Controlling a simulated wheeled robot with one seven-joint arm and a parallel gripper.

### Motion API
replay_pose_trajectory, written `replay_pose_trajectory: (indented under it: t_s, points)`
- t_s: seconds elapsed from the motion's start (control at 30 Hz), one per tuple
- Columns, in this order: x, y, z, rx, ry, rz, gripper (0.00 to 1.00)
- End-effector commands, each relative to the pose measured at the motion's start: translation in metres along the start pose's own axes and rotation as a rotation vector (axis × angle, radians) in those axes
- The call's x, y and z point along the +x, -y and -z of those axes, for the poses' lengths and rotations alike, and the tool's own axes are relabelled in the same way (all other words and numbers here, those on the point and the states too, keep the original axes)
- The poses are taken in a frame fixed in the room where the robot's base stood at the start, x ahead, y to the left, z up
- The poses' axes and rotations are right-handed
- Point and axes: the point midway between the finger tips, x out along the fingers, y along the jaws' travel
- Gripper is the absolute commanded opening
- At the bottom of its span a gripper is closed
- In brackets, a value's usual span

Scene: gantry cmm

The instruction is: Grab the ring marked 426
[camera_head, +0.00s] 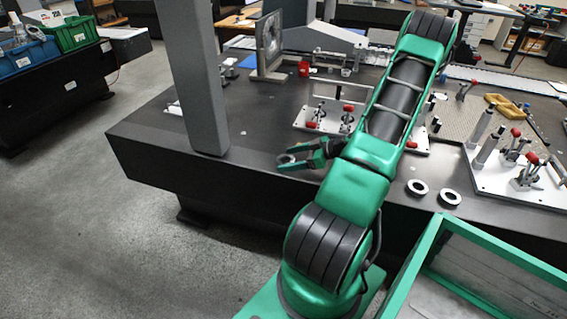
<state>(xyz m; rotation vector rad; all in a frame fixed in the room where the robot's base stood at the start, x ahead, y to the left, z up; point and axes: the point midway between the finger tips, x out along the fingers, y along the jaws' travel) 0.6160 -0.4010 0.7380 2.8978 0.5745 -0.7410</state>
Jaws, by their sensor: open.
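My gripper (291,157) is open, low over the dark table's front edge, left of my green arm. A small grey ring (286,159) shows at its fingertips. I cannot tell whether it lies between the fingers or just beneath them. Two more rings lie flat near the table's front edge, right of my arm: one ring (417,187) and, to its right, another ring (450,198). They are apart from the gripper. No number is legible on any ring, so I cannot tell which one is marked 426.
The dark table (240,165) has bare surface around the gripper. A grey column (197,85) stands to its left. A white fixture plate (320,118) with red-tipped clamps is behind, another fixture plate (510,178) at right. A green-rimmed bin (505,255) is at front right.

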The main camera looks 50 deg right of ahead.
Motion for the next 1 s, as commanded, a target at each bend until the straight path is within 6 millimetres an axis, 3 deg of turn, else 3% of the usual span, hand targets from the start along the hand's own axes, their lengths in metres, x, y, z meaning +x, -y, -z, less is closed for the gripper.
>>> replay_pose_trajectory:
  t_s: [0.17, 0.4, 0.43, 0.77, 1.0]
  points:
    - [0.000, 0.000, 0.000, 0.000, 0.000, 0.000, 0.76]
    - [0.000, 0.000, 0.000, 0.000, 0.000, 0.000, 0.21]
    - [0.000, 0.000, 0.001, -0.001, -0.001, 0.000, 0.19]
    - [-0.003, 0.000, 0.006, -0.003, 0.000, 0.000, 0.19]
    - [-0.020, -0.001, 0.038, -0.007, 0.000, -0.002, 0.19]
